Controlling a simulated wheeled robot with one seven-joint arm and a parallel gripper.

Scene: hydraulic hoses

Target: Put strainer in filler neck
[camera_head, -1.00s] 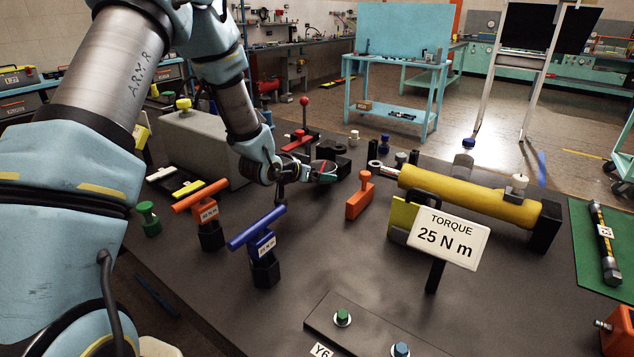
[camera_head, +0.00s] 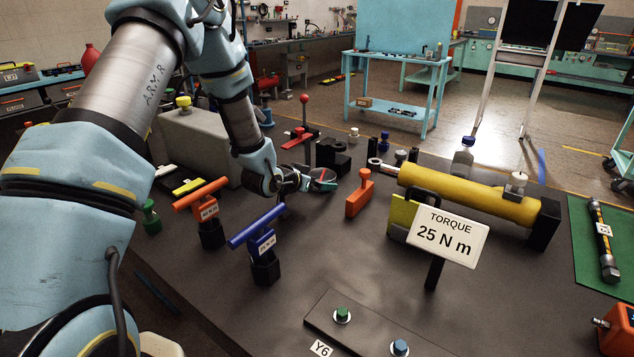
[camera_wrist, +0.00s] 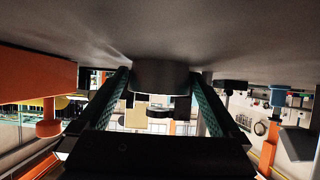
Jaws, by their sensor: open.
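My gripper (camera_head: 328,180) is low over the dark bench, left of the orange T-shaped piece, with green-lined fingers. In the wrist view, which looks upside down, the fingers (camera_wrist: 158,105) are spread apart. A dark stepped cylinder (camera_wrist: 160,75) shows between them against the grey surface; I cannot tell whether they touch it. I cannot tell for sure which thing is the strainer. A grey tank (camera_head: 212,150) with a yellow-topped cap (camera_head: 184,102) stands behind my arm at left; no open filler neck is clear to see.
The orange T-shaped piece (camera_head: 361,195), a black block (camera_head: 333,155) and the yellow cylinder (camera_head: 470,193) are near my gripper. Orange (camera_head: 201,197) and blue (camera_head: 257,228) T-handles stand in front. A torque sign (camera_head: 447,238) stands at right.

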